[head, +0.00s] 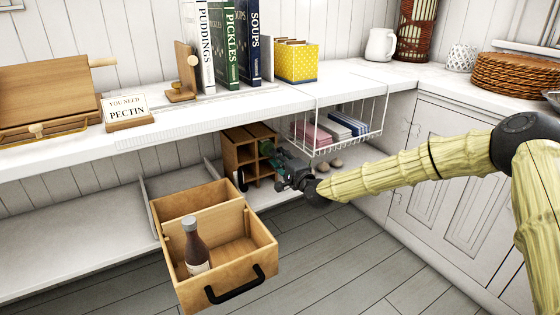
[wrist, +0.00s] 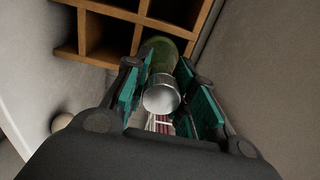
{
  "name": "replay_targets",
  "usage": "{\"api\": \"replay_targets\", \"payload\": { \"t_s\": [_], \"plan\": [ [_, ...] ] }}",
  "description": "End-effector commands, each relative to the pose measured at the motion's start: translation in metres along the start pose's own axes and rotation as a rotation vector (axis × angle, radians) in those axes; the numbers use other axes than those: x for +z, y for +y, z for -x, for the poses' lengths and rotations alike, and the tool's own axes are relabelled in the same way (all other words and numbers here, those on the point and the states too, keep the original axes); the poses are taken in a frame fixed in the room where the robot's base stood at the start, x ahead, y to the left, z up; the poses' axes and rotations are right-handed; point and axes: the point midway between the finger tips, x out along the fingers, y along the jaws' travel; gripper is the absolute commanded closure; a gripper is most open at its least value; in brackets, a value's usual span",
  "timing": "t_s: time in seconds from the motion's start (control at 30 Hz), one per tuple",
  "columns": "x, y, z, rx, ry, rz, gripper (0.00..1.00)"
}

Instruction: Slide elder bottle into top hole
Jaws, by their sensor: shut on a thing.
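The bottle in my gripper has a green body (wrist: 158,52) and a silvery cap (wrist: 161,99). In the head view the green bottle (head: 266,147) shows at the upper right of the small wooden rack (head: 236,153). My gripper (head: 281,163) is shut around its cap end, with teal finger pads on both sides in the wrist view (wrist: 165,90). The bottle's far end points into a square opening of the wooden rack (wrist: 115,30). How deep it sits is hidden. Its label is not readable.
A pulled-out wooden drawer (head: 263,243) holds a brown bottle (head: 196,248) with a pale label. The lower shelf (head: 75,235) at left is bare.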

Motion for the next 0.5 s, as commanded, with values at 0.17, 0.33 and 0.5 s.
{"api": "replay_targets", "payload": {
  "t_s": [0.17, 0.33, 0.5],
  "plan": [
    [0.0, -0.001, -0.005, -0.002, 0.0, 0.001, 1.0],
    [0.0, -0.001, -0.009, -0.002, 0.0, 0.0, 1.0],
    [0.0, -0.001, -0.014, -0.002, 0.0, 0.0, 1.0]
  ]
}}
